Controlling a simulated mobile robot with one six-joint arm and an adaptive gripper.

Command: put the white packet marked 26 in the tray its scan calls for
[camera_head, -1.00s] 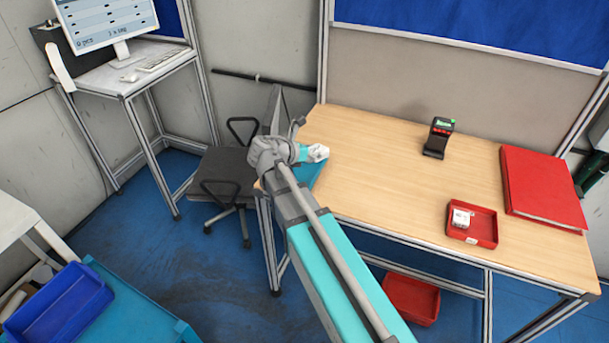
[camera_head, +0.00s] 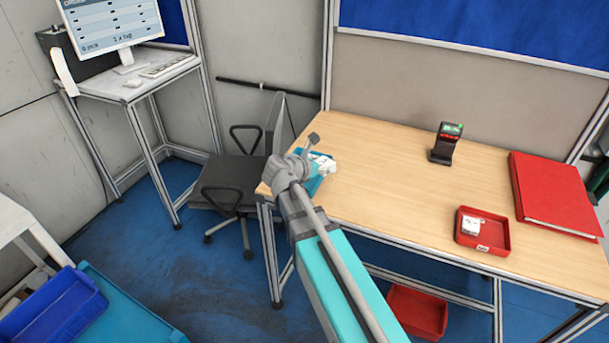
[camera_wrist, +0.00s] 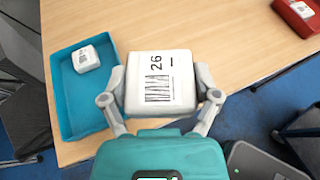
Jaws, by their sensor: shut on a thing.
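The white packet marked 26 (camera_wrist: 158,84) is held between the two fingers of my gripper (camera_wrist: 162,92) in the wrist view, its barcode and number facing the camera. In the head view my gripper (camera_head: 318,168) is over the near left corner of the table. The blue tray (camera_wrist: 67,116) lies just left of the packet in the wrist view, with another white packet (camera_wrist: 87,59) inside. In the head view my arm partly hides the blue tray (camera_head: 313,184). The red tray (camera_head: 463,238) stands at the table's right with a white packet (camera_head: 473,226) in it.
A scanner (camera_head: 446,143) stands upright at the back of the table (camera_head: 390,170). A red binder (camera_head: 555,195) lies at the right. An office chair (camera_head: 225,183) is left of the table. A red bin (camera_head: 418,308) is below it. The table's middle is clear.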

